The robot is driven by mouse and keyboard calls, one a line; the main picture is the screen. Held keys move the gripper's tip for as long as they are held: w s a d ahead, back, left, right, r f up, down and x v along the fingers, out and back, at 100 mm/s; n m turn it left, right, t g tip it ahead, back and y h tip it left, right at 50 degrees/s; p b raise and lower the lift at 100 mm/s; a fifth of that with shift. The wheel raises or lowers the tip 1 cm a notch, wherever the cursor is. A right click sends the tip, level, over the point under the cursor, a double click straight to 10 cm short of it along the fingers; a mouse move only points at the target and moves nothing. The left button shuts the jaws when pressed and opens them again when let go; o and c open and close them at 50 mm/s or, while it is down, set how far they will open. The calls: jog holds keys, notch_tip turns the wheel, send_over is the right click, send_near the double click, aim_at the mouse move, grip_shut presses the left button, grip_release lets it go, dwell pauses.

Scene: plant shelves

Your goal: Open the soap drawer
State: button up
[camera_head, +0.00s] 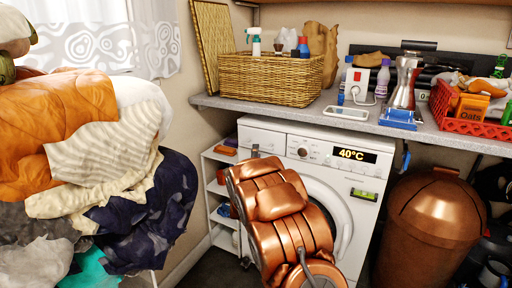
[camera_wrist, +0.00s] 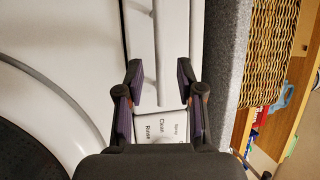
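The soap drawer (camera_head: 262,137) is a white panel at the upper left of the white washing machine's front (camera_head: 334,178). It looks closed in the head view, though my arm hides part of the area below it. In the wrist view, turned sideways, the drawer front (camera_wrist: 173,55) runs between my fingers, with printed labels such as "Clean" and "Rinse" near its lower end. My gripper (camera_wrist: 160,76) is open, one dark finger on each side of this white strip. I cannot tell whether the fingers touch it.
A grey worktop (camera_head: 230,103) overhangs the machine and carries a wicker basket (camera_head: 270,79). White shelves (camera_head: 212,166) stand left of the machine, and a copper bin (camera_head: 432,222) stands right. The round door lies below the drawer. A laundry pile (camera_head: 85,135) fills the left.

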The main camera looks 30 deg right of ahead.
jog(key=shift+b+x, duration=0.35)
jog(key=shift+x, duration=2.35)
jog(key=shift+w+a+f, duration=0.1)
grip_shut()
